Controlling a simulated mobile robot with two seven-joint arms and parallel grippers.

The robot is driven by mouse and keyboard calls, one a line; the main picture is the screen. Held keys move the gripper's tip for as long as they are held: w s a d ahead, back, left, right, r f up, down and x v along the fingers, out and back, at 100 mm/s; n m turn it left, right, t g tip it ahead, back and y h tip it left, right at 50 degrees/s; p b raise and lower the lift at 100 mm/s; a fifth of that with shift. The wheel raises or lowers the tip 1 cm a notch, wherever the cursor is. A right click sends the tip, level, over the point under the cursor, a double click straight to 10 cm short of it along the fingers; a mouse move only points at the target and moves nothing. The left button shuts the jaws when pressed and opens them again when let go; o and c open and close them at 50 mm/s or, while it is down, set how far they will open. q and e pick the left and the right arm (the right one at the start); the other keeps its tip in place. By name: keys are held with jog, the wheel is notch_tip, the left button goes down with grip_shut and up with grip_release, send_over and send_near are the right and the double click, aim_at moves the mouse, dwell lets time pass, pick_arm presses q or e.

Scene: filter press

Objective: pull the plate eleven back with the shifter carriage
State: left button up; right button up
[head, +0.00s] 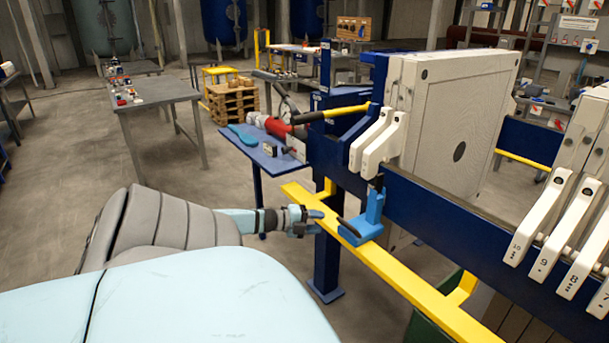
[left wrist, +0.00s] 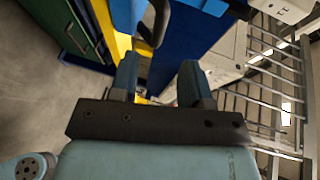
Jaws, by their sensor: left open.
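The blue shifter carriage (head: 368,222) sits on the yellow rail (head: 400,276) along the press and has a dark handle. In the left wrist view, a dark curved handle (left wrist: 155,24) shows beyond the fingers. My left gripper (head: 312,219) is left of the carriage, beside the rail, apart from the handle. In the left wrist view its two fingers (left wrist: 158,84) are spread and hold nothing. White filter plates with numbered handles (head: 553,232) hang at the right; I cannot read surely which is plate eleven. Two more white handles (head: 378,143) are by the thick plate (head: 462,125). My right gripper is not in view.
The dark blue press beam (head: 450,207) runs behind the rail. A blue side table (head: 262,152) with tools stands behind my left gripper. A grey workbench (head: 160,92) and wooden pallets (head: 233,103) are further back. The floor at the left is clear.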

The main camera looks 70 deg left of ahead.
pick_arm(q)
jog(key=v, duration=0.4)
dwell(0.5)
